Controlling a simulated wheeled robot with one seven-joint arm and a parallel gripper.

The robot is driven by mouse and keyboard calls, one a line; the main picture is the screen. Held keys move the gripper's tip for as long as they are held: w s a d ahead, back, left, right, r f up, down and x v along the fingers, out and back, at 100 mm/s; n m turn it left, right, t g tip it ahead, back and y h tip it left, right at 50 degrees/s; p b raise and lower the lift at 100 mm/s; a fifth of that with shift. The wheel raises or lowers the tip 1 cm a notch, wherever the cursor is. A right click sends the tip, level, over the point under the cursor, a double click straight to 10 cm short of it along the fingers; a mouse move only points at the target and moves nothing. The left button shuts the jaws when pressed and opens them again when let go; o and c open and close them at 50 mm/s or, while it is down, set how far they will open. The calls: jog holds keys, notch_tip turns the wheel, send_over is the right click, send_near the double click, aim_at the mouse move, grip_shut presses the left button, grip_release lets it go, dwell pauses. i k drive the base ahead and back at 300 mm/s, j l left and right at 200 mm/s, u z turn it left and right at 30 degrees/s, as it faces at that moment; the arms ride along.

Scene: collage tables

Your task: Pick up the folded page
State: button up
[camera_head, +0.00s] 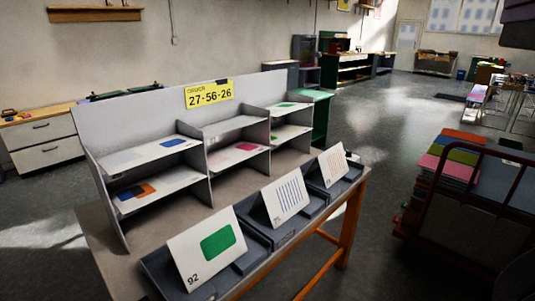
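Three pages stand propped like folded tents in dark grey trays along the table's front. The nearest page (196,262) has a green rectangle and the number 92. The middle page (284,200) has blue stripes. The far page (334,164) has a faint orange pattern. Their back sides are hidden, so I cannot tell which are folded. My gripper is not in view.
A grey shelf unit (120,240) behind the trays holds several flat pages; a yellow sign (209,94) on it reads 27-56-26. The wooden table (352,225) has open floor on its right. A red-framed cart (425,205) with stacked coloured sheets stands further right.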

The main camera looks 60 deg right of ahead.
aim_at(333, 163)
jog(key=z, duration=1.75)
